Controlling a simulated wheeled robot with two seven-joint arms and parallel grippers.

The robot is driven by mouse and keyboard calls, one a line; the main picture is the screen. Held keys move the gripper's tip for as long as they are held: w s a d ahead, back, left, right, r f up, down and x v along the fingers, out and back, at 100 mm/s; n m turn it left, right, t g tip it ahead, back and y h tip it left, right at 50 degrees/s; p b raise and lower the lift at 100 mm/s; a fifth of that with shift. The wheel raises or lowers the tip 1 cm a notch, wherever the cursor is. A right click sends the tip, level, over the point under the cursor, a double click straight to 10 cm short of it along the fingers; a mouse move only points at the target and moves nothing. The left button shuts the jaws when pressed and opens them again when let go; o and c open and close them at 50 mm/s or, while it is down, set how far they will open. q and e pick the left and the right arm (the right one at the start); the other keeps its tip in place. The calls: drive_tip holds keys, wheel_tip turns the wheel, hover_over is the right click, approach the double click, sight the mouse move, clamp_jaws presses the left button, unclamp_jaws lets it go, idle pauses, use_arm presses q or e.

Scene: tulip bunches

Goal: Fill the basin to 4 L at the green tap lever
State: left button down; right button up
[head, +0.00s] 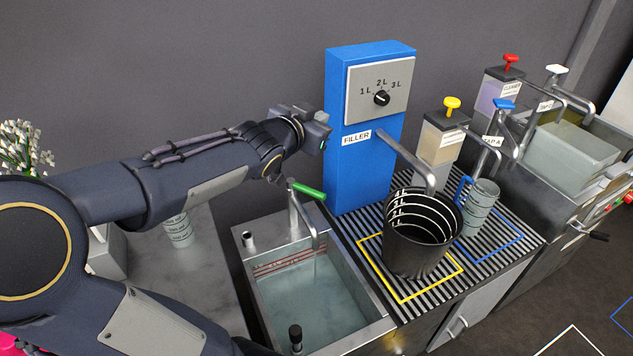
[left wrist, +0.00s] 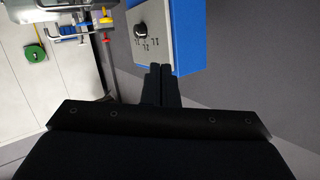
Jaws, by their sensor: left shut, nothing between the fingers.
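The steel basin (head: 248,262) is sunk into the bench at lower centre in the head view. It holds pale water, with red lines on its back wall above the surface; their labels are too small to read. The green tap lever (head: 307,190) sits on a steel tap whose spout (head: 316,241) points down into the basin. My right gripper is not in view.
The blue filler (head: 345,180) has a dial and a spout over a black bucket (head: 420,245) on a slatted rack. A marked jug (head: 479,208) stands beside it. Yellow, red, white and blue-topped dispensers or taps stand at right. White flowers (head: 22,145) are at far left.

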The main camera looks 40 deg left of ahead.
use_arm(q)
drive_tip(key=s+d+f+n+g+h, duration=0.2)
drive_tip(key=s+d+f+g+h, duration=0.3)
drive_tip(key=s+d+f+g, duration=0.55)
drive_tip(key=y, duration=0.2)
hover_over(309, 191)
drive_tip(key=w, duration=0.3)
wheel_tip(309, 191, down, 6)
wheel_tip(309, 191, down, 10)
drive_tip(key=shift+s+d, duration=0.2)
drive_tip(key=shift+d, duration=0.1)
drive_tip(key=shift+f, duration=0.1)
